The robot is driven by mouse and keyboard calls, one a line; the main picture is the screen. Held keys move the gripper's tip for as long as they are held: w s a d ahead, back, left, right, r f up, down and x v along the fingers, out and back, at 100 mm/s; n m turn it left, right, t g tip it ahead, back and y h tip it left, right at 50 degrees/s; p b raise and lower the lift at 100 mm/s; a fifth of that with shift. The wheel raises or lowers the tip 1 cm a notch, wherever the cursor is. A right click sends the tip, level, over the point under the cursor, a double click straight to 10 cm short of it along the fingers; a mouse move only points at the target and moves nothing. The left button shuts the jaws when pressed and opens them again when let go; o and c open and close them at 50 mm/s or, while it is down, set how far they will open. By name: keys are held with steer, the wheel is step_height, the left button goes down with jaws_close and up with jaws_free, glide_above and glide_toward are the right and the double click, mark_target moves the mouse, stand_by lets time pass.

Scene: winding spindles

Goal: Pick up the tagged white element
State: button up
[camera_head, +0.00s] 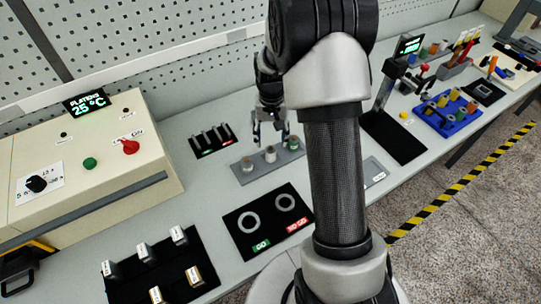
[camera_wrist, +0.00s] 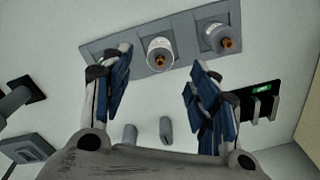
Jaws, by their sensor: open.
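Two white cylindrical elements stand in a grey holder (camera_head: 246,177), which also shows in the wrist view (camera_wrist: 96,49). The middle white element (camera_head: 270,154) shows between my fingers in the wrist view (camera_wrist: 160,50), with an orange-brown tip and faint marks on its side. The other white element (camera_head: 247,164) is at the left in the head view and right of my fingers in the wrist view (camera_wrist: 216,38). I cannot read which one carries the tag. My gripper (camera_head: 271,138) is open and empty, close above the middle element; its fingers also show in the wrist view (camera_wrist: 161,60).
A green element (camera_head: 293,143) stands at the holder's right end. A black rack with several grey pins (camera_head: 212,141) is behind the holder. A black GO/NO GO mat with rings (camera_head: 268,220) lies in front. A beige control box (camera_head: 85,150) stands left.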

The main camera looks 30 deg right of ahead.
mark_target(271, 151)
step_height(271, 151, down, 8)
steer(key=shift+w+f+b, duration=0.1)
steer(key=shift+w+b, duration=0.05)
steer(key=shift+b, duration=1)
steer(key=shift+c, duration=0.5)
steer(key=c, duration=1.1)
